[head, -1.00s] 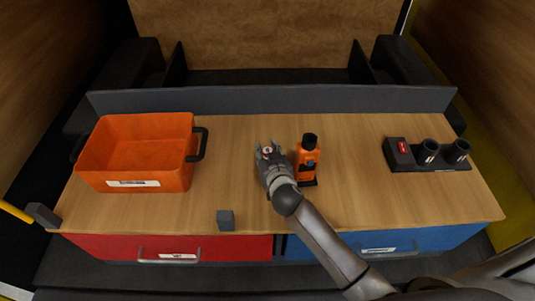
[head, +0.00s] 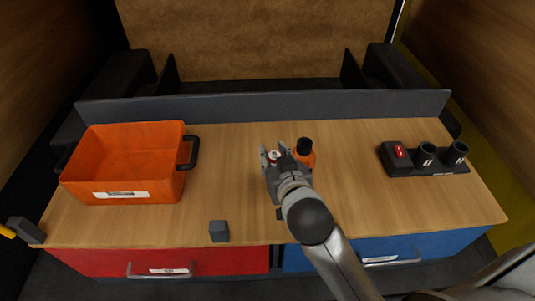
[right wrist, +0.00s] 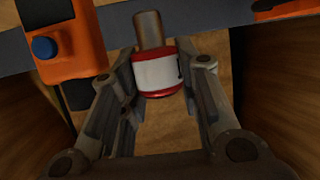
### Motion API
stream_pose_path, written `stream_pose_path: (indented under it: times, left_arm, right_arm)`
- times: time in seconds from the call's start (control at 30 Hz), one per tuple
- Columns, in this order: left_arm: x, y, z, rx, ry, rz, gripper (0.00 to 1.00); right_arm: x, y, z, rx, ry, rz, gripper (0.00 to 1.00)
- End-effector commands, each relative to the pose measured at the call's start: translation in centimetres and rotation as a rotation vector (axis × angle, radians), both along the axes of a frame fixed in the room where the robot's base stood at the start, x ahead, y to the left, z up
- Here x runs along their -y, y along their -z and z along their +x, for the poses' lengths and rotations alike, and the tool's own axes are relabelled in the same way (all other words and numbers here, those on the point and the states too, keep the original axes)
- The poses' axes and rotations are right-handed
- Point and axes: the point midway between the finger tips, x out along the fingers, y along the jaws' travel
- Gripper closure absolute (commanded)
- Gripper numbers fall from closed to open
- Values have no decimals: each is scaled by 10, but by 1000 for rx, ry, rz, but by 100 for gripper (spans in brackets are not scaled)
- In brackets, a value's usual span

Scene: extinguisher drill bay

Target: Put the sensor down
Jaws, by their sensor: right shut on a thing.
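The sensor is a small cylinder with red bands, a white middle and a brownish metal end; it shows in the right wrist view (right wrist: 160,73), and only its top shows in the head view (head: 273,155). My right gripper (head: 273,152) is shut on it, with a finger on each side. The gripper is over the middle of the wooden table (head: 345,190), just left of an orange handheld device with a black top (head: 305,155), and partly hides it. The gap between sensor and tabletop cannot be judged. My left gripper is out of view.
An orange bin (head: 125,198) stands at the left of the table. A black holder (head: 430,169) with a red switch and two cups stands at the right. A small grey block (head: 219,232) lies near the front edge. Wood between holder and device is clear.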

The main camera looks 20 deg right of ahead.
Motion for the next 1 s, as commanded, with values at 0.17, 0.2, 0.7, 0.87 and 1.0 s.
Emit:
stream_pose_path:
  times: [0.17,0.2,0.7,0.87,1.0]
  left_arm:
    - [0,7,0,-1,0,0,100]
    - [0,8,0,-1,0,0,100]
    - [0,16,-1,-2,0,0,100]
    - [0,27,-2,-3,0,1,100]
    - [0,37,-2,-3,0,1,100]
  right_arm:
    - [0,-10,-24,1,-1,1,98]
    - [0,-12,-29,1,-1,2,98]
    - [3,-25,-34,7,-6,4,98]
    - [6,-39,-14,14,-21,12,98]
    - [10,-56,2,13,-41,14,98]
